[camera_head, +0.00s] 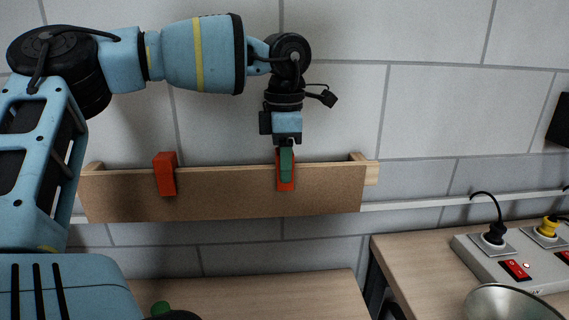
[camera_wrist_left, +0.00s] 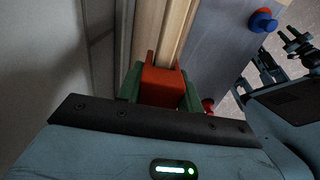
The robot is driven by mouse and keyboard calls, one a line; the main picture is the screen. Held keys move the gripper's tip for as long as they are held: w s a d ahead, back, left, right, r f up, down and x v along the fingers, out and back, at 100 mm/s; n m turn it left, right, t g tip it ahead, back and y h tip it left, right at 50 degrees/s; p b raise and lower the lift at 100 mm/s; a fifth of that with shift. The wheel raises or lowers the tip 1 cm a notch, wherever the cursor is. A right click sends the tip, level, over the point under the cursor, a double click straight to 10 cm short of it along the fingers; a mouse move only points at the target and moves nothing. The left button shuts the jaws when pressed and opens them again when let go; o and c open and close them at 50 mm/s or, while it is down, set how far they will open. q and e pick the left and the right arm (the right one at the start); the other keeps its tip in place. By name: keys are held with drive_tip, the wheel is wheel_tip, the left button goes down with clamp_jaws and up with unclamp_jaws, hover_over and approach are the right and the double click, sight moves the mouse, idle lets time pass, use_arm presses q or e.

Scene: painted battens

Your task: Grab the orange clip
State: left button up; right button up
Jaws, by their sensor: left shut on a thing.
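A wooden batten (camera_head: 225,200) runs along the tiled wall, with two orange-red clips over its top edge. One orange clip (camera_head: 165,176) sits near the batten's left end, with no gripper on it. The other orange clip (camera_head: 285,184) sits right of the middle. My left gripper (camera_head: 286,163) points down at this clip, its green fingers over it. In the left wrist view the orange clip (camera_wrist_left: 161,87) lies between the green fingers of my left gripper (camera_wrist_left: 158,90), which is shut on it. The clip still straddles the batten (camera_wrist_left: 163,30). My right gripper is not in view.
A wooden counter (camera_head: 400,262) at right bears a grey power strip (camera_head: 490,262) with plugs and a metal bowl (camera_head: 510,303). Another wooden surface (camera_head: 280,292) lies below the batten. The wall above the batten is bare.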

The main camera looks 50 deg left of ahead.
use_arm(q)
wheel_tip(320, 180, up, 10)
drive_tip(key=shift+b, duration=0.35)
